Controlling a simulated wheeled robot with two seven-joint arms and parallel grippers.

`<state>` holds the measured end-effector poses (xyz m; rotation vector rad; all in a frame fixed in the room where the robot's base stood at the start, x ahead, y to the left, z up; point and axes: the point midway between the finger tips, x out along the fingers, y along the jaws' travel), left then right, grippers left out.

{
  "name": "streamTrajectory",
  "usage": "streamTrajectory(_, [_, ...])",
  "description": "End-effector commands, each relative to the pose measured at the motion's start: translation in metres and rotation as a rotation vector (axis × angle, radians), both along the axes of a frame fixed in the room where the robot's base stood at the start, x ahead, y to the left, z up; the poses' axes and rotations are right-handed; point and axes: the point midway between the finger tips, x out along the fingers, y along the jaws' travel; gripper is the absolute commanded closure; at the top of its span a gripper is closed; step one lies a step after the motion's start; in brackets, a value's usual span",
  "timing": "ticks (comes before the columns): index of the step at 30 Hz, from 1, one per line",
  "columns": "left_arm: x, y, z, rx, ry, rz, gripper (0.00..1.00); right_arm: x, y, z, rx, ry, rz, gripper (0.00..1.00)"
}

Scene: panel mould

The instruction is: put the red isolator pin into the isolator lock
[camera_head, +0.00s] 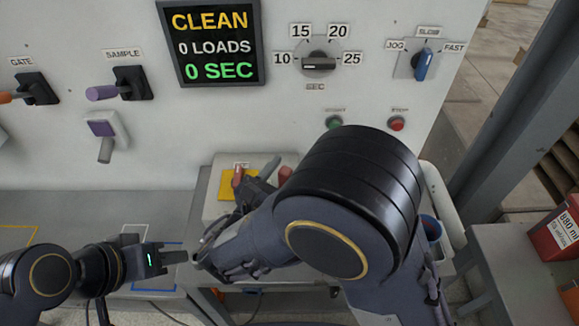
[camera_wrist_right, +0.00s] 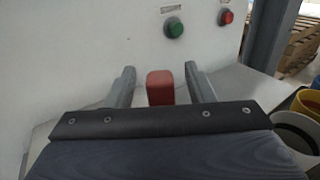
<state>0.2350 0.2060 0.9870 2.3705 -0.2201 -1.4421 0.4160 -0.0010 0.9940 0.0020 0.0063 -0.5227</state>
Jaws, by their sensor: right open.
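A red, block-topped piece, which looks like the isolator pin (camera_wrist_right: 160,87), stands between the two fingers of my right gripper (camera_wrist_right: 160,85) in the right wrist view. The fingers are open, with a gap on each side of it. In the head view a red piece (camera_head: 285,175) shows beside the right gripper's finger, partly hidden by my arm. A yellow plate (camera_head: 226,184) with a red part (camera_head: 237,177) and a small label sits just left of this gripper; it may be the isolator lock. My left gripper (camera_head: 183,256) is low at left, apart from these; its jaw gap is unclear.
The white panel behind carries a display (camera_head: 213,42), a dial (camera_head: 318,64), green (camera_head: 334,123) and red (camera_head: 396,123) buttons and several levers. Round containers (camera_wrist_right: 297,132) stand at right. My right arm hides much of the bench.

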Motion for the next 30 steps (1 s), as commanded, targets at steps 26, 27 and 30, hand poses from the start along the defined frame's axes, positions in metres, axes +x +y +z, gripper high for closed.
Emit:
streamTrajectory(26, [0.000,0.000,-0.008,0.000,0.000,0.000,0.64,-0.056,0.032,0.000,-0.001,0.000,-0.001,0.51])
streamTrajectory(27, [0.000,0.000,-0.008,0.000,0.000,0.000,0.64,-0.056,0.032,0.000,-0.001,0.000,-0.001,0.51])
streamTrajectory(30, [0.000,0.000,-0.008,0.000,0.000,0.000,0.64,-0.055,0.032,0.000,-0.001,0.000,-0.001,0.51])
